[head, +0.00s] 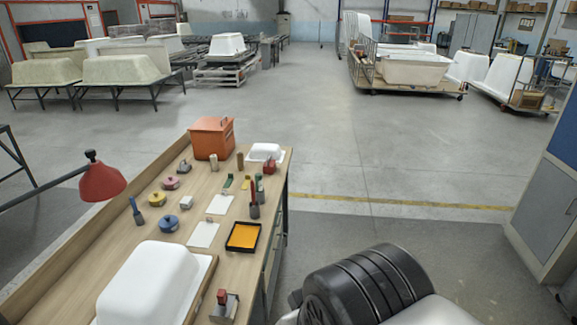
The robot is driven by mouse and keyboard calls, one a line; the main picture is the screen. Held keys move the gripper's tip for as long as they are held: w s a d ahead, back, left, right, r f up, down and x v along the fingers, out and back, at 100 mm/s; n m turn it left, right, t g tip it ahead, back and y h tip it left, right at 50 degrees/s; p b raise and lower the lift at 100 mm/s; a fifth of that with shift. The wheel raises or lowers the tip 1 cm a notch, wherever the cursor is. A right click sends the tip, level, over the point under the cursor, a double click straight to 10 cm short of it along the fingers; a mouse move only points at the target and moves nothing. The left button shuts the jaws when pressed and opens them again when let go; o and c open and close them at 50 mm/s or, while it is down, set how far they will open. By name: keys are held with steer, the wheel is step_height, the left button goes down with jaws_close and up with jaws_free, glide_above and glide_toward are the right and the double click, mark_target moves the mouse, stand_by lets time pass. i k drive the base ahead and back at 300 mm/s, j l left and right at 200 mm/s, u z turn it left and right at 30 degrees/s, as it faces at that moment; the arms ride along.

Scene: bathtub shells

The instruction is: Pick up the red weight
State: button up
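A red-topped grey piece (224,304) sits at the near right edge of the bench, and a pinkish round knobbed piece (170,183) lies further left. My gripper is not in view; only a dark part of my arm shows at the bottom, right of the bench.
An orange box (211,139), a red lamp (102,182), a white tub model (150,285), a black tray with orange inside (243,237), and yellow (157,199) and blue (169,223) round pieces are on the bench. Floor to the right is clear up to a cabinet (541,205).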

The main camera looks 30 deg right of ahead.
mark_target(269, 165)
steer(key=z, duration=0.55)
steer(key=u, duration=0.25)
steer(key=i+l+u, duration=0.75)
steer(key=u, duration=0.15)
steer(key=i+l+u, duration=0.25)
steer(key=l+u, duration=0.2)
steer(key=l, duration=0.15)
steer(key=i+l, duration=0.15)
steer(key=l, duration=0.3)
steer(key=i+l, duration=0.15)
steer(key=l, duration=0.25)
steer(key=i+l+u, duration=0.1)
steer(key=l, duration=0.35)
steer(key=i+l, duration=0.2)
steer(key=l, duration=0.25)
steer(key=i+l, duration=0.1)
steer(key=l, duration=0.35)
steer(key=i+l, duration=0.15)
steer(key=l, duration=0.3)
steer(key=i+l+u, duration=0.1)
steer(key=l, duration=0.3)
